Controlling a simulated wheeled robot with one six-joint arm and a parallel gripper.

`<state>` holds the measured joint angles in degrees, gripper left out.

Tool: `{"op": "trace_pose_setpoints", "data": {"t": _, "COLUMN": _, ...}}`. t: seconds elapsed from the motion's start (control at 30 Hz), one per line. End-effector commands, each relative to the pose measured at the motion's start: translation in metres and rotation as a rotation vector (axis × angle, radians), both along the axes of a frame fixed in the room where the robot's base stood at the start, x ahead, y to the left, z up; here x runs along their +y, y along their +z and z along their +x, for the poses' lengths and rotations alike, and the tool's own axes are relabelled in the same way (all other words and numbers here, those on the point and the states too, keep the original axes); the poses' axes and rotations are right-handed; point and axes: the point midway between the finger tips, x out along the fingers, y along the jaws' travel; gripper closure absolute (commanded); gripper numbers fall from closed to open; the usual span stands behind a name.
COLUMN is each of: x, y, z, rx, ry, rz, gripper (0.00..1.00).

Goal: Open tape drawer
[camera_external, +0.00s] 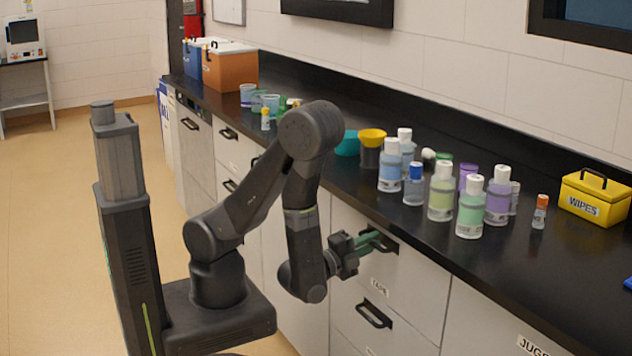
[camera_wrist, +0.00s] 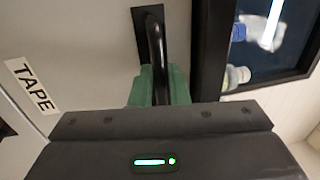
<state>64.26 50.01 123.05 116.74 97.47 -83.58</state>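The tape drawer (camera_external: 405,283) is the upper drawer of a white cabinet under the black counter. Its front looks flush with the cabinet. Its TAPE label (camera_wrist: 33,86) shows at the left of the wrist view. Its black handle (camera_wrist: 154,38) runs down to my gripper in that view. My gripper (camera_external: 370,241) is at this handle, its green fingers on either side of the bar. In the wrist view, the fingers (camera_wrist: 158,88) sit close against both sides of the bar and look shut on it. The fingertips' contact is partly hidden by the gripper body.
Below is another drawer with a black handle (camera_external: 375,314). Several bottles (camera_external: 440,191) and a yellow wipes box (camera_external: 596,196) stand on the black counter (camera_external: 560,270) above. A cabinet labelled JUGS (camera_external: 530,347) is at the right. The floor at left is clear.

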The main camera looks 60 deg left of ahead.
Motion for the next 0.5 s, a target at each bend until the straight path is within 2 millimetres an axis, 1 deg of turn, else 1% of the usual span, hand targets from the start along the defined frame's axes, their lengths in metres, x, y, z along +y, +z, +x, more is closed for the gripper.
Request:
{"op": "trace_pose_setpoints", "data": {"t": 0.1, "x": 0.0002, "y": 0.0006, "z": 0.0034, "rx": 0.0, "ry": 0.0, "rz": 0.0, "gripper": 0.85}}
{"op": "trace_pose_setpoints", "data": {"t": 0.37, "x": -0.0001, "y": 0.0002, "z": 0.0037, "rx": 0.0, "ry": -0.001, "rz": 0.0, "gripper": 0.85}}
{"op": "trace_pose_setpoints", "data": {"t": 0.43, "x": 0.0, "y": 0.0003, "z": 0.0037, "rx": 0.0, "ry": -0.001, "rz": 0.0, "gripper": 0.99}}
{"op": "trace_pose_setpoints", "data": {"t": 0.5, "x": 0.0, "y": 0.0002, "z": 0.0036, "rx": 0.0, "ry": 0.0, "rz": 0.0, "gripper": 1.0}}
